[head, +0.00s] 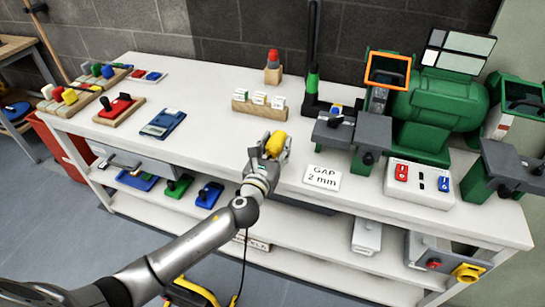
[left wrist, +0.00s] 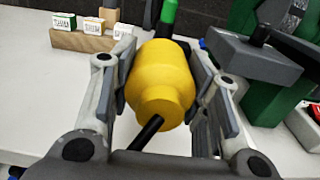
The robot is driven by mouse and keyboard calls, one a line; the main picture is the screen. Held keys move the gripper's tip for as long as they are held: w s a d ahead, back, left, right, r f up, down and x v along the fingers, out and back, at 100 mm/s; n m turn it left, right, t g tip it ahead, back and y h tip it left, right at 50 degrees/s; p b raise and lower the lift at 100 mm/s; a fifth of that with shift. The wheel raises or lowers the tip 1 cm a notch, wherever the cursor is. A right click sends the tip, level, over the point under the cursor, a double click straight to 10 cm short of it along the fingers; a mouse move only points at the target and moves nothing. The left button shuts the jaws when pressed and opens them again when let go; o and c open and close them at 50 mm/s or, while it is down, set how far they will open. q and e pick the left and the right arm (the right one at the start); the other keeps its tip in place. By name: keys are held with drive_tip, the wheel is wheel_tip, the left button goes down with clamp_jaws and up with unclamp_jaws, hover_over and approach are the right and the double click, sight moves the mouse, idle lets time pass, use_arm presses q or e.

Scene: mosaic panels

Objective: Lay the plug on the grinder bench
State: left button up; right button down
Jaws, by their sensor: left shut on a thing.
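A yellow plug (head: 276,142) is held by my left gripper (head: 273,148) over the front part of the white grinder bench (head: 215,107). In the left wrist view the plug (left wrist: 162,82) sits between both finger pads, and a black cable (left wrist: 147,132) runs from its near end toward the gripper base. In the head view a black cord (head: 244,255) hangs below the gripper. Whether the plug touches the bench top cannot be told. The green grinder (head: 437,103) stands at the bench's right end. My right gripper is out of view.
A "GAP 2 mm" sign (head: 322,177) lies right of the gripper, with a switch box (head: 419,184) beyond it. A wooden block with labelled cards (head: 259,104) is behind. A blue device (head: 163,123) lies left. Bench top between this device and the gripper is clear.

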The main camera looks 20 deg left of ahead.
use_arm(q)
drive_tip(key=w+f+b, duration=0.1)
drive_tip(key=w+a+f+b, duration=0.1)
drive_tip(key=w+f, duration=0.1)
drive_tip(key=w+a+f, duration=0.1)
drive_tip(key=f, duration=0.1)
drive_tip(key=shift+w+f+b, duration=0.25)
drive_tip(key=shift+b, duration=0.15)
drive_tip(key=shift+w+a+f+b, duration=0.15)
drive_tip(key=shift+f+b, duration=0.4)
drive_tip(key=shift+f, duration=0.4)
drive_tip(key=shift+w+a+f+b, duration=0.15)
drive_tip(key=shift+f+b, duration=0.4)
drive_tip(key=shift+f, duration=0.4)
drive_tip(key=shift+f, duration=0.1)
drive_tip(key=o, duration=1.3)
drive_tip(key=shift+o, duration=0.2)
drive_tip(key=shift+s, duration=0.25)
drive_tip(key=s, duration=1.1)
drive_tip(key=shift+s+a+p, duration=0.15)
drive_tip(key=shift+s+p, duration=0.1)
drive_tip(key=shift+p, duration=0.1)
